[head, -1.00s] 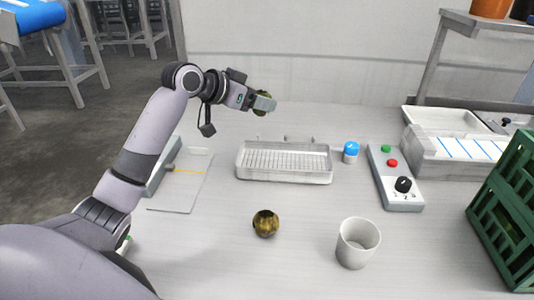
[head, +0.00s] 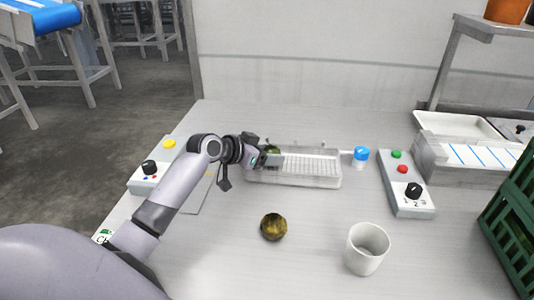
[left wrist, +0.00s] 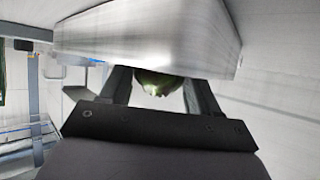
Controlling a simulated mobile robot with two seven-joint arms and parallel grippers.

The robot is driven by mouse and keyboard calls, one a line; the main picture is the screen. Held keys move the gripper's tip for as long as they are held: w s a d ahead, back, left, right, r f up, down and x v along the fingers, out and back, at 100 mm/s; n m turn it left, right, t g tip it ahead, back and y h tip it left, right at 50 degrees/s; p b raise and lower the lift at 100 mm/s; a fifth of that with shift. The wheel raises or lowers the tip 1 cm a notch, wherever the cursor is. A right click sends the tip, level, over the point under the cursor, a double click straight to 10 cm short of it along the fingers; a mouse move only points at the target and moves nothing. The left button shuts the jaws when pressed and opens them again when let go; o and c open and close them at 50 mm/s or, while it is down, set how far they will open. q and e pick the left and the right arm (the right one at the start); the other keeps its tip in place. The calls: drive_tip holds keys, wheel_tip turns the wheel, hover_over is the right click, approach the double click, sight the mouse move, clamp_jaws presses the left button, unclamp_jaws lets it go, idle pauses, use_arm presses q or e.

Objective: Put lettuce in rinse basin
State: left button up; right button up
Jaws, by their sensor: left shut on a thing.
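The rinse basin (head: 335,183) is a shallow pale metal tray with a slotted floor, in the middle of the table in the head view. My left gripper (head: 271,158) is at its left end, low over the rim, shut on a green lettuce (head: 273,149). The fingers hide most of the lettuce. In the left wrist view the lettuce (left wrist: 158,82) shows dark green between the fingers, with the pale basin wall (left wrist: 150,40) close in front. I cannot tell whether the lettuce touches the basin. My right gripper is not in view.
A green crate (head: 512,220) is at the right edge. Another control box (head: 150,178) is at left.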

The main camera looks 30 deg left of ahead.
use_arm(q)
drive_tip(key=shift+f, duration=0.1)
drive_tip(key=o, duration=1.1)
drive_tip(key=shift+s+r, duration=0.1)
drive_tip(key=shift+r, duration=0.15)
drive_tip(key=v, duration=1.1)
drive_tip(key=shift+s+a+r, duration=0.2)
drive_tip(key=shift+s, duration=0.15)
drive_tip(key=shift+s, duration=0.1)
